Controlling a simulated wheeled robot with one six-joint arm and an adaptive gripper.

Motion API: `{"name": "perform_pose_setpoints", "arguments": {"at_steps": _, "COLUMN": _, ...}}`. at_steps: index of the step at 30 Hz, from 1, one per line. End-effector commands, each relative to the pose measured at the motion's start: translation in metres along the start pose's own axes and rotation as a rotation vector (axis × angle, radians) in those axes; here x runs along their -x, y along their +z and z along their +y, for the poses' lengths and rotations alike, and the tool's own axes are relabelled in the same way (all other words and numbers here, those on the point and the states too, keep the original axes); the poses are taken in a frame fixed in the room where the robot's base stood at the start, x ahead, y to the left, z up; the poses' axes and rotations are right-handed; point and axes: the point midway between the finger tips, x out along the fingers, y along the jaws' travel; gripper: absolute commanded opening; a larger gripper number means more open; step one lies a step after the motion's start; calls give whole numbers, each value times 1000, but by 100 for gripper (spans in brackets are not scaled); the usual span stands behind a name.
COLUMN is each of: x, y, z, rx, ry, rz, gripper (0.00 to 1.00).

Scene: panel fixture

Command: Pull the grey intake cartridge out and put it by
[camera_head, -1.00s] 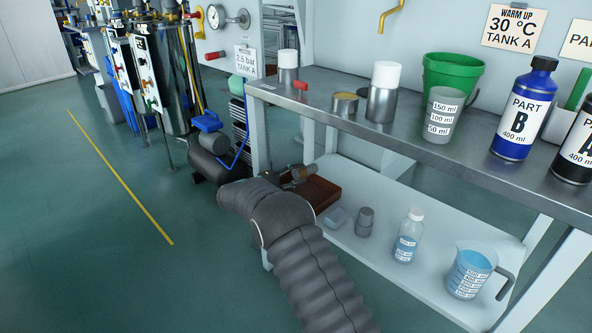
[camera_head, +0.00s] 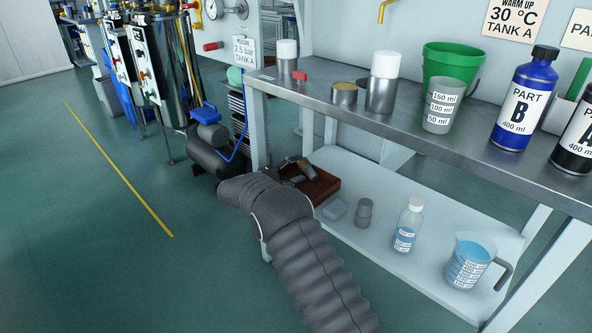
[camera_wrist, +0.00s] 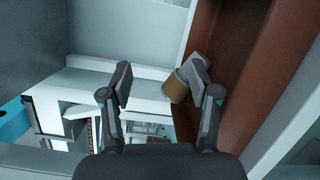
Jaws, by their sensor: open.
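I cannot identify the grey intake cartridge for certain. In the head view a grey cylinder (camera_head: 211,137) sits on the dark compressor (camera_head: 212,160), left of the bench; I cannot tell whether this is the cartridge. In the wrist view my gripper (camera_wrist: 160,80) is open, fingers spread wide. A short tan cylinder (camera_wrist: 176,86) shows near the right fingertip, partly covered by that finger; I cannot tell whether they touch. In the head view my sleeved arm hides much of the gripper, near the brown tray (camera_head: 325,186) on the lower shelf.
The steel bench top (camera_head: 330,106) is above. Open floor lies left, with a yellow line (camera_head: 118,170).

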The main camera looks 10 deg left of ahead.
Motion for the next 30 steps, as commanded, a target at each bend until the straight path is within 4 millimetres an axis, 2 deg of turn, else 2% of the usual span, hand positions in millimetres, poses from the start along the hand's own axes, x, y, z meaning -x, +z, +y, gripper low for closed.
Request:
{"name": "perform_pose_setpoints", "arguments": {"at_steps": 7, "x": 10, "y": -1, "z": -5, "rx": 7, "ry": -3, "rz": 5, "gripper": 69}}
{"name": "perform_pose_setpoints", "arguments": {"at_steps": 21, "x": 92, "y": 0, "z": -2, "rx": 3, "ry": -1, "rz": 2, "gripper": 69}}
{"name": "perform_pose_setpoints", "arguments": {"at_steps": 25, "x": 108, "y": 0, "z": -2, "rx": 2, "ry": -1, "rz": 0, "gripper": 69}}
{"name": "perform_pose_setpoints", "arguments": {"at_steps": 30, "x": 118, "y": 0, "z": -1, "rx": 12, "ry": -2, "rz": 1, "gripper": 69}}
